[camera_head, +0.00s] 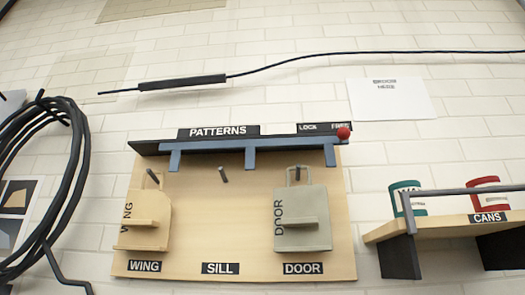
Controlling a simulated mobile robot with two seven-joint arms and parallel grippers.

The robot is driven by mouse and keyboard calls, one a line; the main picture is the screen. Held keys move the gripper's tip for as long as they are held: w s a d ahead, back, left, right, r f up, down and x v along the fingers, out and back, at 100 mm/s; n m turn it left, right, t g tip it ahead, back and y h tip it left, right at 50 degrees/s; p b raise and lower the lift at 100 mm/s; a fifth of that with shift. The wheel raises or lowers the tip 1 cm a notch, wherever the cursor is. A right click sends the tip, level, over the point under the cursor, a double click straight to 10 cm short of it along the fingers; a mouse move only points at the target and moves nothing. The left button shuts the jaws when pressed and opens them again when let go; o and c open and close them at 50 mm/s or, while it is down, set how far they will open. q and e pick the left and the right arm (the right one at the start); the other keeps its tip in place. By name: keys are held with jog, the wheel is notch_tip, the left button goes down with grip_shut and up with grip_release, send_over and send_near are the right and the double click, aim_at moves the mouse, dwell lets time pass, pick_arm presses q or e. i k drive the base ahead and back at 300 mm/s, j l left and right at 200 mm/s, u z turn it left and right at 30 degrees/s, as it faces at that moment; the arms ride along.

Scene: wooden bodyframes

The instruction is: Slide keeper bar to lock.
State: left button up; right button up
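The keeper bar (250,144) is a blue-grey bar with several short downward tabs, along the top of a wooden pattern board (215,245). A red knob (343,133) is at its right end, beneath the "FREE" end of the "LOCK FREE" label (322,127). A wing pattern (143,220) hangs on the left peg and a door pattern (302,220) on the right peg. The middle peg (223,174) above the "SILL" label is bare. Neither of my grippers is in view.
A shelf (455,228) labelled "CANS" with a rail, a green can (406,198) and a red can (488,194) stands at the right. Black coiled cable (75,190) hangs at the left. A cable (380,52) and white sign (390,100) are above. The space before the board looks clear.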

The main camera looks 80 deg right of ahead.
aim_at(343, 133)
jog(key=z, duration=1.3)
jog(key=k+l, duration=0.05)
jog(key=l, duration=0.05)
